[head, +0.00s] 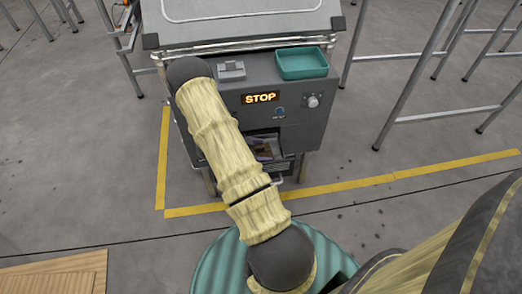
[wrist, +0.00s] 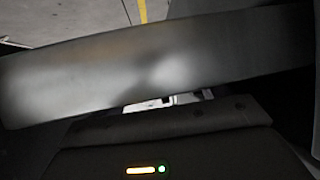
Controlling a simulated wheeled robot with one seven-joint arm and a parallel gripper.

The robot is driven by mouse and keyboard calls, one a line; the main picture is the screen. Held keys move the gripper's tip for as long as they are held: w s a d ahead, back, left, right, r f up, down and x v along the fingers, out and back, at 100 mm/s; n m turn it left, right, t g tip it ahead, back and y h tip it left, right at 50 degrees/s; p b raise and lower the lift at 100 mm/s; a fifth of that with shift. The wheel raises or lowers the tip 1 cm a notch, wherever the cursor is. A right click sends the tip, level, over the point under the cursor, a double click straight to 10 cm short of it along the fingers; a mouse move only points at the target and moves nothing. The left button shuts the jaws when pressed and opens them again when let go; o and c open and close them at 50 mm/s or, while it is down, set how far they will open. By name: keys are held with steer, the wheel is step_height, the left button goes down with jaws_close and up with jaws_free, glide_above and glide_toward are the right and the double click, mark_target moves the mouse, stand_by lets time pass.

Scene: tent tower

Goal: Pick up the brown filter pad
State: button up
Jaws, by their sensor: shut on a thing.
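In the head view a small brownish piece (head: 264,148) shows in the low opening of the grey machine; it may be the brown filter pad, but it is too small to be sure. My arm in its pale yellow sleeve crosses in front of the machine and hides part of it. In the wrist view the dark body of my gripper (wrist: 165,112) fills the bottom. A blurred grey band (wrist: 160,65) crosses close to the camera above it and hides the fingertips. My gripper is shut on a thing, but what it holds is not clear.
Metal stands (head: 415,80) rise on the right. Yellow tape (head: 340,189) marks the floor.

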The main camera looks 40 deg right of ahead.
mark_target(261, 154)
steer(key=r+p, duration=0.1)
steer(key=r, duration=0.3)
steer(key=r+p, duration=0.2)
steer(key=r, duration=0.1)
steer(key=s+r+p, duration=0.1)
steer(key=r, duration=0.3)
steer(key=shift+a+r, duration=0.3)
steer(key=shift+r, duration=0.05)
steer(key=s+a+p, duration=0.1)
steer(key=s+a, duration=0.2)
steer(key=s, duration=0.2)
steer(key=s+a+p, duration=0.1)
steer(key=s+a, duration=0.2)
steer(key=s, duration=0.2)
steer(key=s+a+p, duration=0.1)
steer(key=s+a, duration=0.2)
steer(key=s, duration=0.2)
steer(key=shift+a, duration=0.1)
steer(key=shift+c, duration=0.2)
steer(key=shift+s+a+f, duration=0.2)
steer(key=shift+s+a, duration=0.1)
steer(key=shift+s, duration=0.2)
steer(key=shift+w, duration=0.1)
